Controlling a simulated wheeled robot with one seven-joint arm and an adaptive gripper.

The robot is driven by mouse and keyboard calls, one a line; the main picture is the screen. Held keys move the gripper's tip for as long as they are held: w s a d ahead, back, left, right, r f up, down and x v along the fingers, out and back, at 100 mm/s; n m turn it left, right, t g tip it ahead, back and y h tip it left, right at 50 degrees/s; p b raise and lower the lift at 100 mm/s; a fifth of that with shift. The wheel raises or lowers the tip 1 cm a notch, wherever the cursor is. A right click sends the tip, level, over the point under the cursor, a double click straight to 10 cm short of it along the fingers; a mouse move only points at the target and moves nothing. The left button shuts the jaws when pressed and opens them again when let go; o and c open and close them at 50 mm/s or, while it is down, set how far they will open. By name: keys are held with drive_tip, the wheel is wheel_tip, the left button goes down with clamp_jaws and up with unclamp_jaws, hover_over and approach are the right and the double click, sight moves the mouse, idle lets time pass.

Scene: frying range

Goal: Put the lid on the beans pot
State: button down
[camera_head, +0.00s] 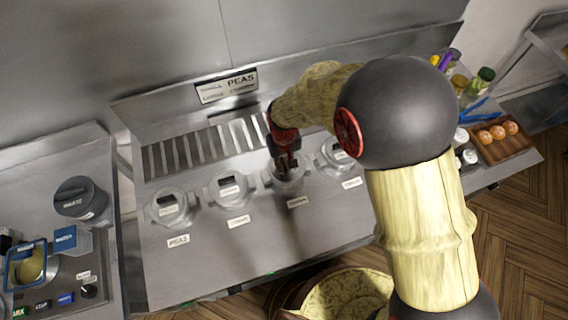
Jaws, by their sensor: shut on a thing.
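My gripper (287,165), red and dark, points down at the third grey pot from the left (290,184) on the steel counter. It is shut on what looks like the pot's lid; the fingers and the low angle hide most of it. I cannot tell whether the lid rests on the rim or sits just above it. The small label (298,202) in front of this pot is too small to read, so I cannot tell which pot is the beans pot.
Two similar pots stand to the left (170,210) (230,191), the leftmost with a label reading PEAS (178,240). A fourth pot (334,157) stands close on the right, partly behind my arm. A slotted grille (200,148) lies behind. A wooden tray (505,146) is far right.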

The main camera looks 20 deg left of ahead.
drive_tip(key=shift+f, duration=0.3)
idle(0.5)
idle(0.4)
drive_tip(key=c, duration=1.7)
unclamp_jaws()
drive_tip(key=shift+c, duration=0.2)
drive_tip(key=shift+o, duration=0.8)
drive_tip(key=o, duration=0.3)
drive_tip(key=shift+r+p, duration=2.05)
drive_tip(key=shift+r, duration=1.5)
